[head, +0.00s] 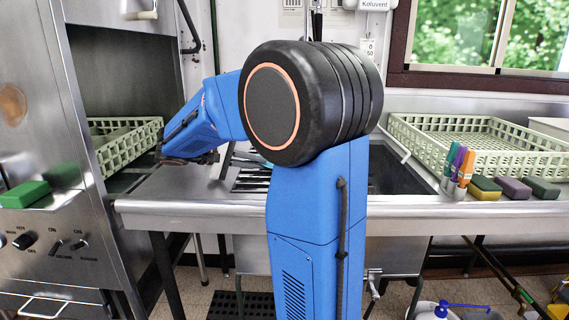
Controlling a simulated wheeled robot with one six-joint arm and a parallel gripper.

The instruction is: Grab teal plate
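A thin teal sliver (266,163) shows just left of my black arm joint, over the sink area. It may be the edge of the teal plate; the rest is hidden behind my arm. My blue arm bends to the left over the front of the steel counter. The grey and dark parts beyond its blue wrist look like my gripper (224,160), close to the left of the teal sliver. Its fingers are too small and too covered to tell whether they are open or hold anything.
A pale green rack (480,145) stands at the back right, another rack (122,142) at the left by the steel dishwasher (40,130). A cup of colored markers (455,180) and several sponges (512,189) line the right front. A green block (25,194) sits far left.

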